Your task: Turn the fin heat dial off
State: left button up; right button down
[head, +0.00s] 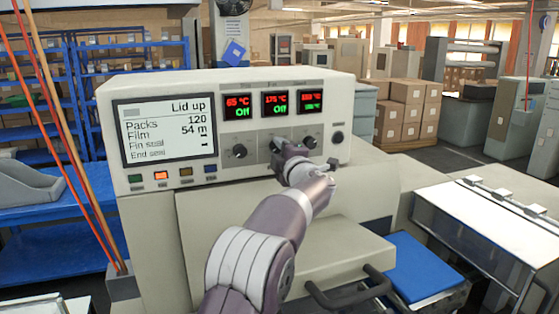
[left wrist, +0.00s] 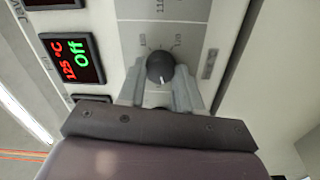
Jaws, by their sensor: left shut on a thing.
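My left gripper (head: 283,148) is at the middle dial (head: 276,140) on the machine's front panel and hides much of it. In the left wrist view the dark round dial (left wrist: 160,67) sits between the two grey fingertips of my left gripper (left wrist: 160,84), which are shut on it. The dial's white pointer mark faces down in that view, toward the gripper's palm. My right gripper is not in view.
A left dial (head: 239,151) and a right dial (head: 310,141) flank the middle one. The left display (head: 238,107) reads 65 °C, Off. The right display (head: 311,102) has red and green text too small to be sure of. The big screen (head: 165,130) says Lid up.

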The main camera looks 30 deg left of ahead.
pick_arm(q)
jog(key=shift+n+b, duration=0.65)
jog(key=shift+n, duration=0.55)
jog(key=shift+r+n, duration=0.2)
jog(key=shift+n, duration=0.2)
jog(key=o, duration=1)
jog(key=shift+w, duration=0.1)
jog(key=shift+o, duration=0.2)
jog(key=shift+f, duration=0.15)
